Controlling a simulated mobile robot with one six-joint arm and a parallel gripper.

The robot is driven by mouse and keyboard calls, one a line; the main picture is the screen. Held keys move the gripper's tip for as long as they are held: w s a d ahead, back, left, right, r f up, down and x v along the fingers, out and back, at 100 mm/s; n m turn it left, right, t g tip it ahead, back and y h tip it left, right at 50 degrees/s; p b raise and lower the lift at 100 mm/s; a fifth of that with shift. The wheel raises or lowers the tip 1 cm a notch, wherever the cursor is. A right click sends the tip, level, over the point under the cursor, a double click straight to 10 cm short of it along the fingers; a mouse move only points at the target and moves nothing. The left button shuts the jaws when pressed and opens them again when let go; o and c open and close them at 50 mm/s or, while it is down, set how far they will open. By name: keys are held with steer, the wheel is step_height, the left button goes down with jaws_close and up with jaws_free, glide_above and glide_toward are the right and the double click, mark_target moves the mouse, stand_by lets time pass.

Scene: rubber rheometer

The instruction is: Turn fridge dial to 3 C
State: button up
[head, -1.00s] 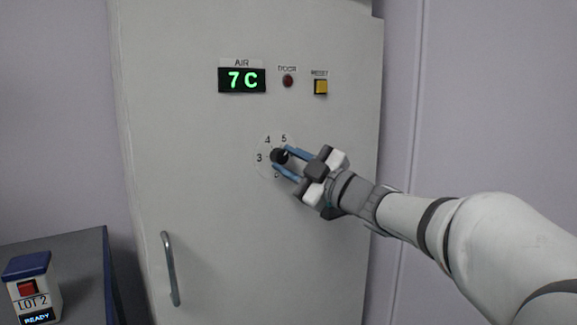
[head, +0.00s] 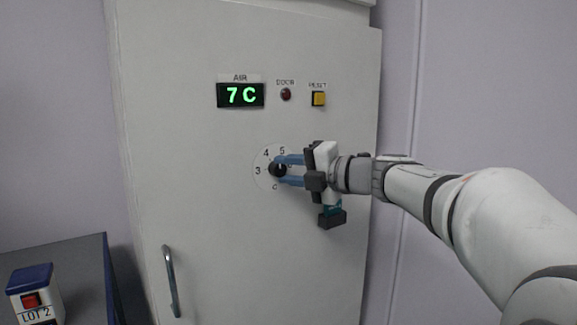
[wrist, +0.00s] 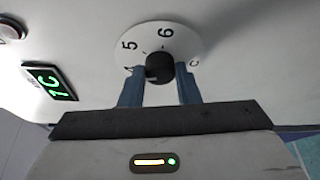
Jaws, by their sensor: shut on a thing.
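The fridge dial is a black knob (head: 277,169) on a round white scale plate (head: 262,181) on the fridge door (head: 215,215). In the head view the marks 3, 4 and 5 show on the plate; the gripper covers part of its right side. My gripper (head: 281,169) comes from the right, with its two blue fingers shut on the knob, one above and one below. The wrist view also shows the knob (wrist: 159,67) between the fingertips, with 5 and 6 on the plate behind. The green AIR display (head: 240,95) reads 7 C.
A red DOOR lamp (head: 286,95) and a yellow RESET button (head: 318,99) sit above the dial. A vertical metal handle (head: 171,281) is on the door's lower left. A dark bench (head: 75,262) at the left bears a LOT 2 box (head: 34,296).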

steer(key=n+p, duration=0.1)
steer(key=n+h, duration=0.1)
steer(key=n, duration=0.1)
steer(key=shift+s+a+r+h+p, duration=0.1)
steer(key=shift+r+h+p, duration=0.15)
steer(key=shift+h+p, duration=0.1)
steer(key=n+h+p, duration=0.1)
steer(key=n+p, duration=0.1)
steer(key=n, duration=0.1)
steer(key=shift+s+a+r+h, duration=0.1)
steer(key=shift+a+r+h, duration=0.05)
steer(key=shift+h, duration=0.2)
steer(key=n+h+p, duration=0.1)
steer(key=n, duration=0.1)
steer(key=n+t+h+p, duration=0.1)
steer(key=shift+s+a+n, duration=0.1)
steer(key=shift+a+n, duration=0.1)
steer(key=shift+n, duration=0.2)
steer(key=shift+n+t+h+p, duration=0.3)
steer(key=shift+n+h+p, duration=0.2)
steer(key=shift+n+h, duration=0.15)
steer(key=o, duration=1)
